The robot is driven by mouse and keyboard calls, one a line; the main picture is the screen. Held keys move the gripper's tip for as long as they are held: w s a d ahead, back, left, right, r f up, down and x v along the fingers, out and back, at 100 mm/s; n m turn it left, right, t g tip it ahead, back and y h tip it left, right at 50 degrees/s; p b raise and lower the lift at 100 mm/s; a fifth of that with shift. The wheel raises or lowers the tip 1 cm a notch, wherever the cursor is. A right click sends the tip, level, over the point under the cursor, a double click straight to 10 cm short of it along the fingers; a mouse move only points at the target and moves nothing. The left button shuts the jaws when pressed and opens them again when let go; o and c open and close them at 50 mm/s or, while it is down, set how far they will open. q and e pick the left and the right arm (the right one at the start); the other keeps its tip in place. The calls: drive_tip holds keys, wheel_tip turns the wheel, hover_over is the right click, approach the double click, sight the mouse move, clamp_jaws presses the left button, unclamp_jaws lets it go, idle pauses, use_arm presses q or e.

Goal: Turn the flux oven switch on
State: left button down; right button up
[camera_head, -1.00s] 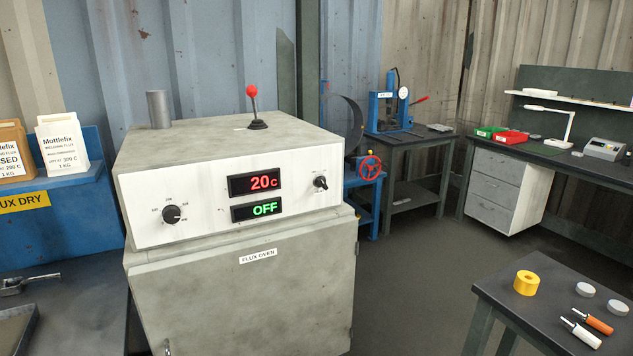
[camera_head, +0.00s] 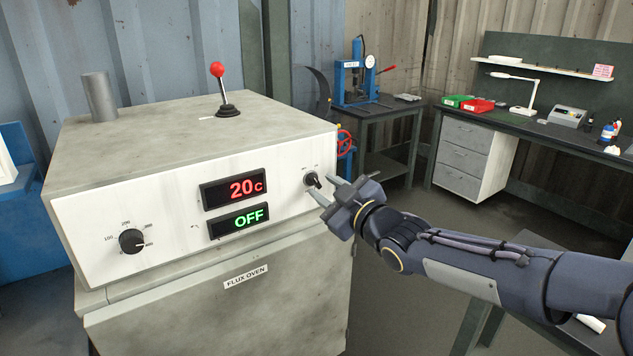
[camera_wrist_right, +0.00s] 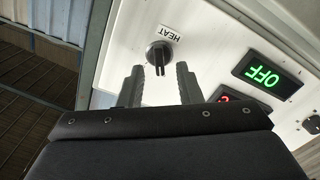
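The flux oven (camera_head: 290,110) is a grey box with a white front panel. Its red display (camera_head: 234,190) reads 20c and its green display (camera_head: 238,220) reads OFF. The small black switch (camera_head: 312,180) sits at the panel's right end. My right gripper (camera_head: 328,188) is open and empty, with its fingertips close to the switch. In the right wrist view the switch (camera_wrist_right: 159,56), labelled HEAT, stands just beyond the gap between the two spread fingers (camera_wrist_right: 158,72). I cannot tell whether the fingers touch it. My left gripper is not in view.
A black dial (camera_head: 132,241) with number marks is at the panel's left. A red-knobbed lever (camera_head: 218,80) and a grey pipe (camera_head: 100,97) stand on the oven top. A bench with a blue press (camera_head: 355,80) is behind, and a workbench (camera_head: 560,135) stands right.

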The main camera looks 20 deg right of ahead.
sight(314, 181)
drive_tip(key=shift+x, duration=1.45)
drive_tip(key=c, duration=0.6)
drive_tip(key=shift+c, duration=0.2)
drive_tip(key=shift+m, duration=0.3)
drive_tip(key=m, duration=0.5)
drive_tip(key=shift+d, duration=0.15)
drive_tip(key=m+p, duration=0.1)
drive_tip(key=m, duration=0.5)
drive_tip(key=shift+m, duration=0.3)
